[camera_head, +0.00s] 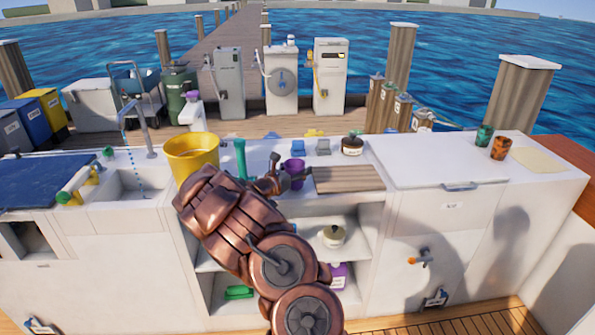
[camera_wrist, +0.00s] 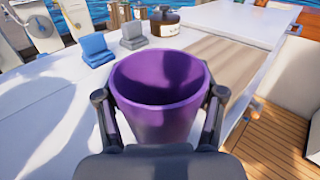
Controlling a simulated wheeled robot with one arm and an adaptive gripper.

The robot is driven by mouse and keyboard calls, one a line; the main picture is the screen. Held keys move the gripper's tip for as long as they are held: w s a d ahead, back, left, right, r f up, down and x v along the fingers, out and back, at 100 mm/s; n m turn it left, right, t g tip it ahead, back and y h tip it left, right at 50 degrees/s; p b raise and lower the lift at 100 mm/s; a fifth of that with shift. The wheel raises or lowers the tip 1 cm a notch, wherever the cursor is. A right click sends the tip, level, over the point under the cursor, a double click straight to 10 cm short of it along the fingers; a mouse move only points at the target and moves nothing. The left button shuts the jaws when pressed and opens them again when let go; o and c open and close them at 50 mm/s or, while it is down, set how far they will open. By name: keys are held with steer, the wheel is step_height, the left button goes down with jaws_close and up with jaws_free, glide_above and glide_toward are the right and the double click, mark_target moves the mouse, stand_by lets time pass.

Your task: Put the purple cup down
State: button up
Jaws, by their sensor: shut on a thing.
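The purple cup (camera_wrist: 160,112) is upright and empty inside, held between the two fingers of my gripper (camera_wrist: 160,100) in the wrist view. In the head view the purple cup (camera_head: 296,170) is above the white counter (camera_head: 262,152), just left of the wooden board. My gripper (camera_head: 284,178) reaches it from the front left and is shut on it. The cup's base is hidden, so I cannot tell whether it touches the counter.
A wooden board (camera_head: 347,179) lies to the right. Open shelves are below the counter.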

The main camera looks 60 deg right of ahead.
steer(key=shift+f, duration=0.45)
steer(key=shift+f, duration=0.2)
steer(key=o, duration=1.7)
steer(key=shift+o, duration=0.2)
steer(key=shift+r, duration=0.1)
steer(key=shift+a+r, duration=0.15)
steer(key=shift+r, duration=0.05)
steer(key=w+a+b, duration=0.1)
steer(key=a, duration=1)
steer(key=shift+w+a, duration=0.2)
steer(key=shift+a, duration=0.2)
